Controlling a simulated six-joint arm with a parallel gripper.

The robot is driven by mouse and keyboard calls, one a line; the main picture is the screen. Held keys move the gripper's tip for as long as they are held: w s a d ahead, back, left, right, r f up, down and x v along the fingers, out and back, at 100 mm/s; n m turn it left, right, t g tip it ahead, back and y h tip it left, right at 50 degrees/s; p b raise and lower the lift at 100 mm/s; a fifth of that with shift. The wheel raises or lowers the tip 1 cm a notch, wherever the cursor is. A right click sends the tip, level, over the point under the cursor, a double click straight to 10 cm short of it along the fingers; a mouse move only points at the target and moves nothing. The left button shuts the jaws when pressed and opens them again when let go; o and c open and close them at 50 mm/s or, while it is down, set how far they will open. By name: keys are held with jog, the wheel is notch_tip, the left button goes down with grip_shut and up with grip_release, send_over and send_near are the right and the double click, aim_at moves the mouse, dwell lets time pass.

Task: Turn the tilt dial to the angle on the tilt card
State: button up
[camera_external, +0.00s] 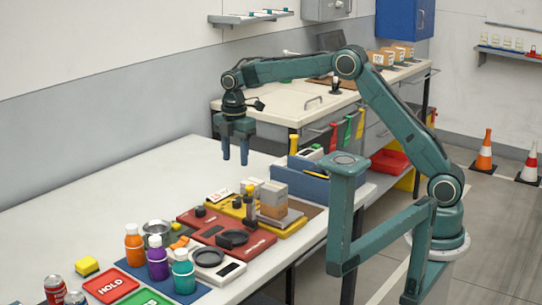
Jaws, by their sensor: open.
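My gripper (235,160) hangs above the far part of the white bench, fingers down, apart and empty. It is behind and above the panels, touching none of them. A red panel (205,226) carries a large black round dial (232,239) and a small black knob (200,211). A yellow panel (292,228) behind it carries another black knob (237,202) and grey and tan blocks. A small white card (220,196) lies by the yellow panel. I cannot tell which dial is the tilt dial or which card is the tilt card; the markings are too small.
Orange (134,245), purple (157,260) and teal (184,273) bottles stand at the front. A metal bowl (157,230) is behind them. The bench's left side is clear.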

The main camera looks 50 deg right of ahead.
aim_at(237, 200)
notch_tip(237, 200, down, 13)
jog(key=shift+r, duration=0.1)
dwell(0.6)
jog(key=c, duration=1)
